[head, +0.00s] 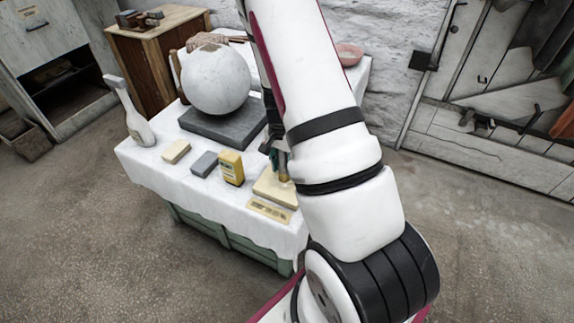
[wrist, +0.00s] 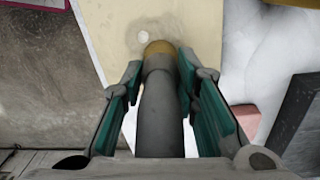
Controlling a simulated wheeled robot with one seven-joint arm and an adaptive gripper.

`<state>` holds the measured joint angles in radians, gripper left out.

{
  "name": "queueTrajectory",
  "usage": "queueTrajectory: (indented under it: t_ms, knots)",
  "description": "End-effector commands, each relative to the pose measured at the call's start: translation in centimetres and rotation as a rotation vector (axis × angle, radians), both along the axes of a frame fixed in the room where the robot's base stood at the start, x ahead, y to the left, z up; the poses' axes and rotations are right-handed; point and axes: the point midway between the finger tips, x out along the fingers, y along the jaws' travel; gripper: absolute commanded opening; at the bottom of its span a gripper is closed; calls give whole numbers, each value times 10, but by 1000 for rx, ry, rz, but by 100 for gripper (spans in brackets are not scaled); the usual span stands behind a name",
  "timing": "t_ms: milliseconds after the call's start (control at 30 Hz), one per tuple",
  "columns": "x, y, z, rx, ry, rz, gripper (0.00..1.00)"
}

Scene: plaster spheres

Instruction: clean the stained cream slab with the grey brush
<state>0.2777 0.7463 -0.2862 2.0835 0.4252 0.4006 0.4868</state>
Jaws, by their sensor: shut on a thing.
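The cream slab (head: 271,190) lies near the right front corner of the white-covered table. In the wrist view the slab (wrist: 105,30) shows a grey smudged stain with a pale spot near the brush end. My gripper (head: 273,153) is over the slab, partly hidden behind my arm in the head view. In the wrist view my gripper (wrist: 160,85) has its teal-padded fingers on both sides of the grey brush (wrist: 160,115), shut on its handle. The brush's tan end (wrist: 160,48) points at the slab by the stain; whether it touches is unclear.
A yellow box (head: 231,168), a grey block (head: 204,164) and a cream block (head: 176,152) stand left of the slab. A plaster sphere (head: 217,82) rests on a dark slab (head: 205,125) behind. A white bottle-shaped object (head: 138,128) stands at the table's left edge.

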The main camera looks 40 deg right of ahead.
Motion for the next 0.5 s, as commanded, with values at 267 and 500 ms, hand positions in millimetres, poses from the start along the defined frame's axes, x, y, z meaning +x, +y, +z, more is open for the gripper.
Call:
queueTrajectory:
  t_ms: [267,500]
  knots:
    - [-2,-1,2,0,0,-1,0]
    - [-13,-5,13,0,0,-2,0]
